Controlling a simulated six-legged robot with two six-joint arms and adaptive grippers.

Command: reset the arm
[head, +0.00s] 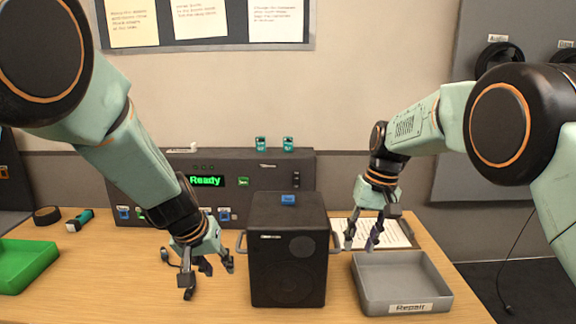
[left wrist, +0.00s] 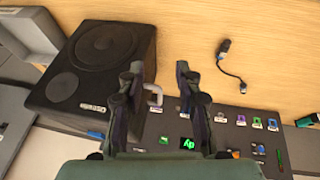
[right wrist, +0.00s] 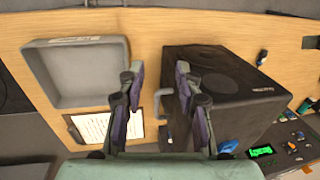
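My left gripper (head: 209,278) hangs above the table just left of the black speaker (head: 288,255), pointing down. Its fingers are apart with nothing between them, as the left wrist view (left wrist: 159,75) also shows. My right gripper (head: 360,243) hangs just right of the speaker, above the back of the grey tray labelled Repair (head: 392,303). Its fingers are also apart and empty in the right wrist view (right wrist: 159,75). The speaker has a handle on each side and a blue piece on top. Neither gripper visibly holds a handle.
A dark console (head: 262,182) with a green Ready display stands at the back. A clipboard with paper (head: 395,230) lies behind the tray. A green tray (head: 22,264), a tape roll (head: 46,215) and a teal-handled tool (head: 80,220) are at left.

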